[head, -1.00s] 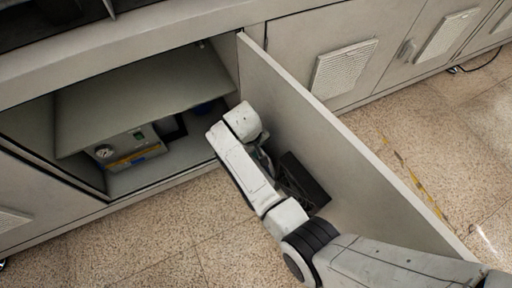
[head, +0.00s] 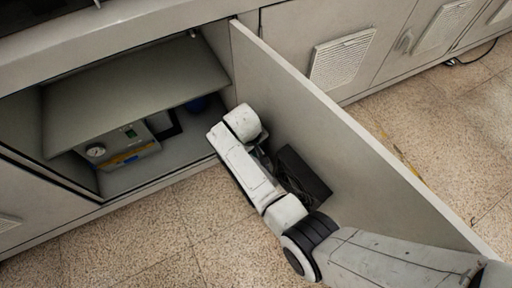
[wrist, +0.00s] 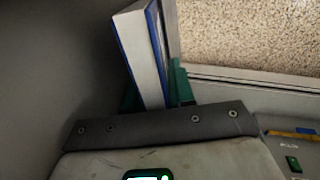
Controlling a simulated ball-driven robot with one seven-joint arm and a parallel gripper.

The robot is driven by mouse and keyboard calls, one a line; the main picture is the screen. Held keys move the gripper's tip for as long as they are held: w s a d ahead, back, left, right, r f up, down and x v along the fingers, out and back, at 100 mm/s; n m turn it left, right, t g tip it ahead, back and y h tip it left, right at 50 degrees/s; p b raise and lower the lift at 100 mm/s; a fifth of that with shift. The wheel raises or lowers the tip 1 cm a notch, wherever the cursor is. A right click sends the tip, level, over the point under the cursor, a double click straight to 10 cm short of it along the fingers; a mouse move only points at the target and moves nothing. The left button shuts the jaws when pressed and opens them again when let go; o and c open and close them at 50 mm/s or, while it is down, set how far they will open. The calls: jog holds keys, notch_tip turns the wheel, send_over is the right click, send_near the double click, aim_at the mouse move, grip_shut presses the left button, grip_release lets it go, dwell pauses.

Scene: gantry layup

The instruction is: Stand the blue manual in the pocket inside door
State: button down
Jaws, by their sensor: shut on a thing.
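The blue manual (wrist: 141,55) shows in the wrist view as a thick block of white pages with a blue cover edge. My gripper (wrist: 152,90) is shut on it, with a green finger on each side. In the head view my arm hides the gripper and the manual. The open cabinet door (head: 290,100) stands out from the cabinet. A black pocket (head: 302,174) is on its inner face, just right of my arm and partly covered by it. I cannot tell whether the manual touches the pocket.
The open cabinet (head: 120,185) has a grey shelf (head: 135,95) above a box with a gauge (head: 122,148). Closed vented doors (head: 380,40) line the right. The speckled floor (head: 150,235) in front is clear.

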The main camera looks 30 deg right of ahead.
jog(key=c, duration=0.9)
grip_release()
jog(key=p+v, duration=0.3)
jog(key=v, duration=0.8)
jog(key=shift+f, duration=0.1)
